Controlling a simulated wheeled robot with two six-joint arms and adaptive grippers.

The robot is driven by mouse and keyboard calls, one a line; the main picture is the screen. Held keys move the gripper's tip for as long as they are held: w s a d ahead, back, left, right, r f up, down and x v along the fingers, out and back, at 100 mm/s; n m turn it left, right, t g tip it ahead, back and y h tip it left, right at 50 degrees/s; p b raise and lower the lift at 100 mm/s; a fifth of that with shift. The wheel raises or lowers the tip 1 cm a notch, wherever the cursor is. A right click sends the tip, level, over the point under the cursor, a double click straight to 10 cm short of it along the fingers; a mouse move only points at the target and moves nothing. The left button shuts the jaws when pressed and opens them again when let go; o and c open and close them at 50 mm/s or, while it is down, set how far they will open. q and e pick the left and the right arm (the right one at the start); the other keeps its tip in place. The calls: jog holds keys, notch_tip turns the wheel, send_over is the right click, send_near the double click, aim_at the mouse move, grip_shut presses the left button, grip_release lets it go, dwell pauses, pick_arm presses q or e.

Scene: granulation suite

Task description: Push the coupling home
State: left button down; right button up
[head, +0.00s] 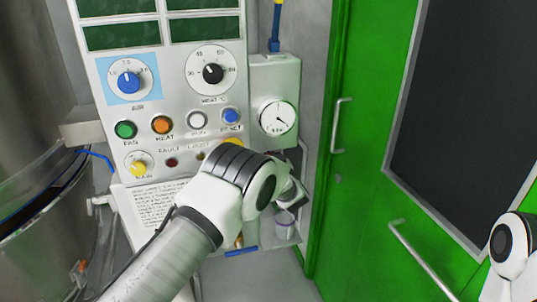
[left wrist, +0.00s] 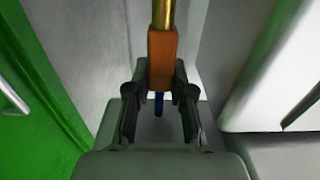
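In the left wrist view an orange coupling (left wrist: 162,55) sits at the end of a brass tube (left wrist: 163,12). My left gripper (left wrist: 161,72) has a fingertip against each side of the coupling and looks shut on it. A short blue piece (left wrist: 158,104) shows below the coupling, between the fingers. In the head view my left arm reaches in front of the control panel, and its wrist hides the gripper and the coupling. I cannot tell how far the coupling is seated. My right gripper is out of view; only part of my right arm shows at the right edge.
The control panel (head: 178,98) has knobs and coloured buttons. A gauge (head: 278,117) is on the grey box beside it. A green door (head: 370,150) with metal handles stands right. A steel vessel (head: 35,130) stands left. Bare floor (head: 275,275) shows below the panel.

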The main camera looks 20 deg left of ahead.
pick_arm(q)
jog(key=shift+f+b, duration=1.75)
jog(key=shift+f, duration=0.6)
jog(key=shift+r, duration=0.1)
jog(key=c, duration=1.3)
grip_release()
jog(key=shift+w+f, duration=0.15)
jog(key=shift+f, duration=0.05)
jog(key=shift+r, duration=0.1)
jog(key=shift+s+d, duration=0.15)
jog(key=shift+s, duration=0.1)
jog(key=v, duration=0.7)
